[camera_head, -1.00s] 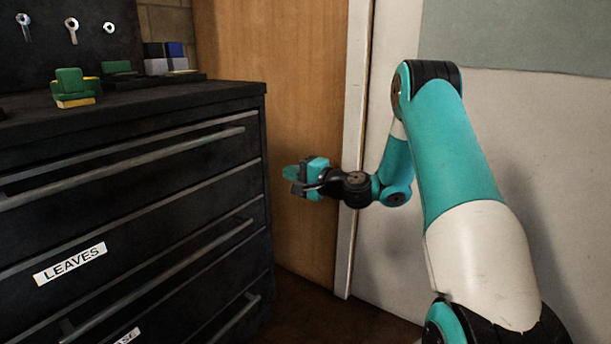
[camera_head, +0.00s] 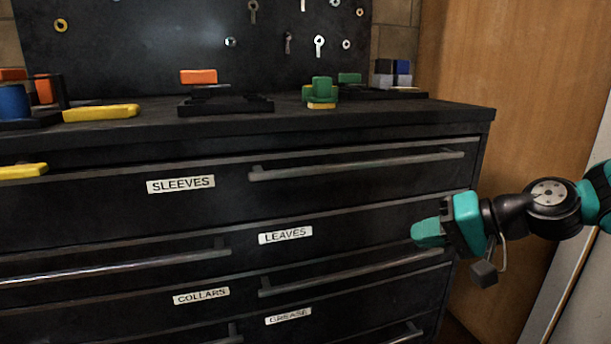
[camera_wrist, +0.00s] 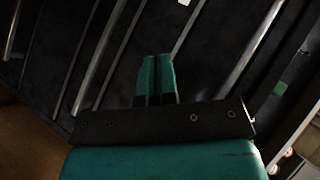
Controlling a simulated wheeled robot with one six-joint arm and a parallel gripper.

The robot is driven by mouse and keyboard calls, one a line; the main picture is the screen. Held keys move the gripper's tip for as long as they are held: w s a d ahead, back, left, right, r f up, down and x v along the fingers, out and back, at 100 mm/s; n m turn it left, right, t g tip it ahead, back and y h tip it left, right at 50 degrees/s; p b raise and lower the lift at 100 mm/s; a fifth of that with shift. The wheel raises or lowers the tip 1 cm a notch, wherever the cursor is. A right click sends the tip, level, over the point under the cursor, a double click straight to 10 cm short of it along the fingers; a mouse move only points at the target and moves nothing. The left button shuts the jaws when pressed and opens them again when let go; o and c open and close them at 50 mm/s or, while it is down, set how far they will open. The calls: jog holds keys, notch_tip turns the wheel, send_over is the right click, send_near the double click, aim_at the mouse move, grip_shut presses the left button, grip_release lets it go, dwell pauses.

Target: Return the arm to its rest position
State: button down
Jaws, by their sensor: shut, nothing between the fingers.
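My gripper (camera_head: 428,233) is at the right of the head view, in front of the right end of the dark drawer cabinet (camera_head: 380,215). Its teal fingers point left, near the level of the LEAVES label (camera_head: 285,235). In the wrist view the two fingers (camera_wrist: 157,75) lie together with nothing between them. Part of my arm runs off the right edge of the head view. Dark drawer fronts and long bar handles (camera_wrist: 100,60) show behind the fingers in the wrist view.
The cabinet top holds a green and yellow part (camera_head: 321,93), an orange part (camera_head: 199,77), a yellow bar (camera_head: 101,113) and a blue cylinder (camera_head: 13,102). Drawer handles (camera_head: 357,165) stick out from the front. A wooden door (camera_head: 520,90) is at the right.

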jog(key=s+a+n+g+h, duration=0.3)
jog(key=s+n, duration=0.1)
jog(key=s, duration=0.7)
jog(key=s+a+n+g+h, duration=0.3)
jog(key=s+n, duration=0.2)
jog(key=s, duration=0.7)
notch_tip(320, 180, up, 38)
jog(key=p, duration=3.7)
jog(key=shift+d+f, duration=0.2)
jog(key=shift+d, duration=0.15)
